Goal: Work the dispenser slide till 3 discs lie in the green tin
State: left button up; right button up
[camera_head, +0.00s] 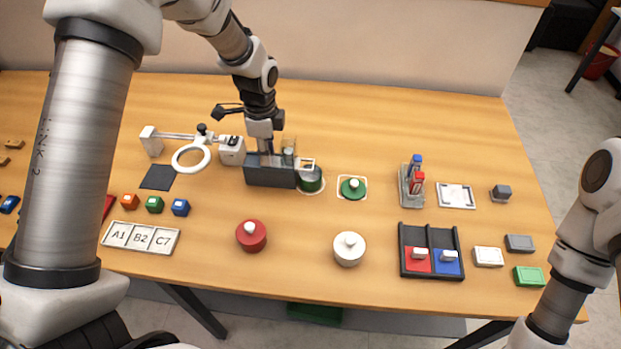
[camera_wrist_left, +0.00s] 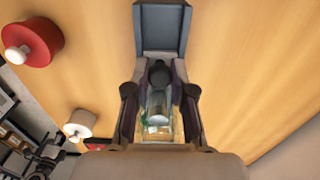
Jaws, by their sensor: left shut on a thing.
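The dark grey dispenser (camera_head: 270,178) stands at the middle of the table, with a clear tube (camera_head: 288,157) on top and a pale frame at its right end. The green tin (camera_head: 311,184) stands at that right end, partly hidden; I cannot see any discs inside it. My left gripper (camera_head: 265,147) is low over the dispenser, left of the tube. In the left wrist view my left gripper (camera_wrist_left: 159,105) is closed around a dark round-topped part (camera_wrist_left: 159,74), seemingly the slide's knob, with the clear tube (camera_wrist_left: 158,105) behind it. My right gripper is out of view.
A green lid (camera_head: 353,189) with a white knob lies right of the tin. A ring on a stand (camera_head: 191,158) is left of the dispenser. Red (camera_head: 251,236) and white (camera_head: 349,249) knobbed tins stand in front. Bare table lies between them and the dispenser.

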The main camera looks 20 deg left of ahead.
pick_arm(q)
jog(key=shift+r, duration=0.1)
jog(key=shift+s+a+p, duration=0.25)
jog(key=shift+a+p, duration=0.1)
jog(key=shift+a, duration=0.7)
jog(key=shift+s+a+p, duration=0.2)
jog(key=shift+a+p, duration=0.15)
jog(key=shift+a, duration=0.65)
jog(key=shift+p, duration=0.35)
